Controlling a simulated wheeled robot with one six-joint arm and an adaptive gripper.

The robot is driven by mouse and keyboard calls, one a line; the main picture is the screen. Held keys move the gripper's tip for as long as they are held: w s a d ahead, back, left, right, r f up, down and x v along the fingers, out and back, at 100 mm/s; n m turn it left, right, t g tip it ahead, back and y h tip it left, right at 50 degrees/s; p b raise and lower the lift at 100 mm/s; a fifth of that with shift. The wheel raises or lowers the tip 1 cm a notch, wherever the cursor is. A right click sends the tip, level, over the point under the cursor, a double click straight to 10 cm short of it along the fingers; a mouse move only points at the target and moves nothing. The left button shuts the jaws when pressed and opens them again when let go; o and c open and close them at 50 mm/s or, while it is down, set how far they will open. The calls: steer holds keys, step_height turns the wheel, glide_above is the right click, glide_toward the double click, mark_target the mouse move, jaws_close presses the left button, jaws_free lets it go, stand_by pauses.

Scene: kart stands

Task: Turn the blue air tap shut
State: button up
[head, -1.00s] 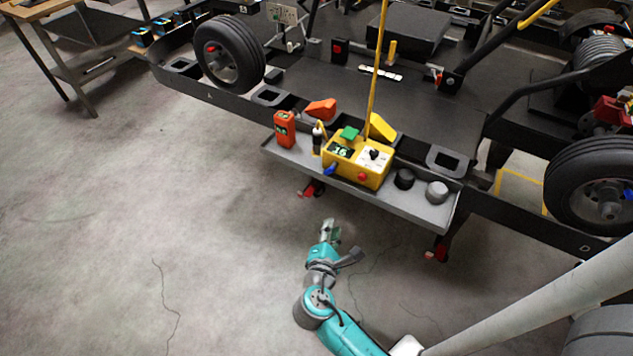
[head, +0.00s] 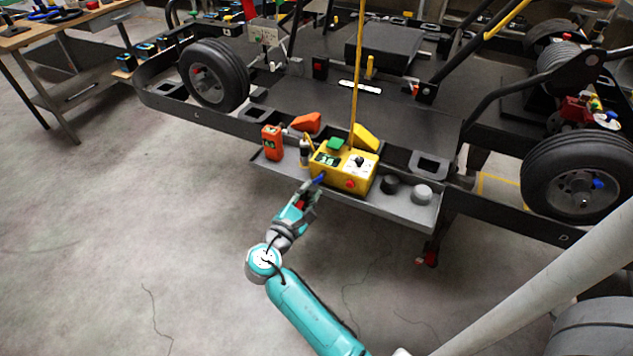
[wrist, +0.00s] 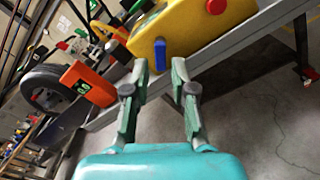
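The blue air tap (wrist: 160,52) is a small blue lever on the near face of a yellow box (head: 330,185) that stands on a grey tray. In the head view the tap (head: 319,179) shows at the box's lower left, partly covered by my gripper's tips. My gripper (head: 314,188) points at the tap from the front. In the wrist view my gripper (wrist: 160,72) has its two fingers apart, with the blue lever beyond and between the tips. I cannot tell whether a finger touches it.
An orange device (head: 272,143) and a dark bottle (head: 304,152) stand on the tray (head: 400,211) left of the box. A black knob (head: 390,184) and a grey knob (head: 422,194) are to its right. The floor in front is clear.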

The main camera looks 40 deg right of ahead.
mark_target(318, 181)
steer(key=shift+x, duration=2.3)
jaws_close()
